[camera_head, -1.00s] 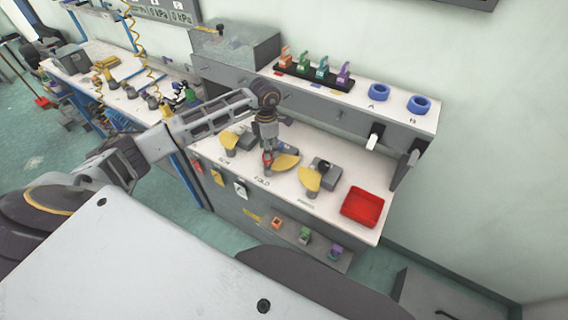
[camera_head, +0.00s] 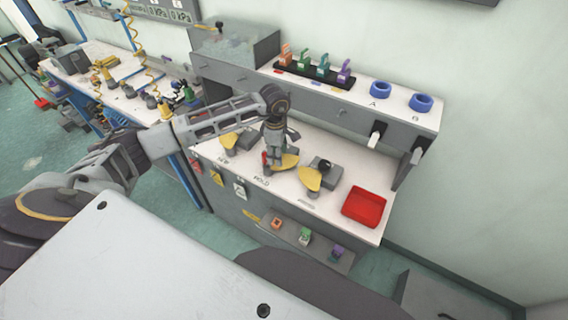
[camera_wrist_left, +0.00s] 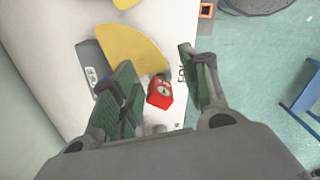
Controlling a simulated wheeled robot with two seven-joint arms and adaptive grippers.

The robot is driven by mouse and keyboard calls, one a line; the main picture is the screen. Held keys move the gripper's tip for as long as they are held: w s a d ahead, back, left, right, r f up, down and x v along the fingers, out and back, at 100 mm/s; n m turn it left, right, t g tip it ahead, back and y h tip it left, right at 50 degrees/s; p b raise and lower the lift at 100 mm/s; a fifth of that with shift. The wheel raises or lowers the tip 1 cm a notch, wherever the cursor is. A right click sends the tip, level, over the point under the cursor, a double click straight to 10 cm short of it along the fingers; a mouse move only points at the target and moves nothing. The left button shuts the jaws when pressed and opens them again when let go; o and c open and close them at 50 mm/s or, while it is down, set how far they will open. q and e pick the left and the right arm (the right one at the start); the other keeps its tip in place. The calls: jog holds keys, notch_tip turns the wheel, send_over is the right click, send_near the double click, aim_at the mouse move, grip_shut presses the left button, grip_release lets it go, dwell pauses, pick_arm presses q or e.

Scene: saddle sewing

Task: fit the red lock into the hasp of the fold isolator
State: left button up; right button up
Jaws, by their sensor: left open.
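The red lock (camera_wrist_left: 160,93) lies between the parted fingers of my left gripper (camera_wrist_left: 157,66) in the left wrist view, with a gap on both sides. In the head view the red lock (camera_head: 265,157) shows as a small red patch beside the left gripper (camera_head: 272,158). The fold isolator has a yellow fan-shaped part (camera_wrist_left: 135,50) and a grey block (camera_wrist_left: 90,62), close to the lock and above the FOLD label. In the head view its yellow part (camera_head: 288,162) is partly behind the gripper. I cannot tell whether the shackle passes through the hasp. My right gripper is out of view.
Similar yellow-topped devices stand left (camera_head: 228,141) and right (camera_head: 310,178) on the white bench. A red tray (camera_head: 363,207) is at the right end. A shelf above holds coloured locks (camera_head: 322,67) and blue rings (camera_head: 380,88). Bare bench shows in front of the tray.

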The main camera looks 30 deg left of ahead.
pick_arm(q)
jog(key=shift+s+d+f+m+b, duration=0.2)
jog(key=shift+d+f+m+b, duration=0.25)
jog(key=shift+m, duration=0.7)
jog(key=shift+s+d+f+m+b, duration=0.2)
jog(key=shift+d+m, duration=0.45)
jog(key=shift+m, duration=0.45)
jog(key=shift+s+d+f+m+b, duration=0.3)
jog(key=shift+d+m, duration=0.25)
jog(key=shift+m, duration=0.6)
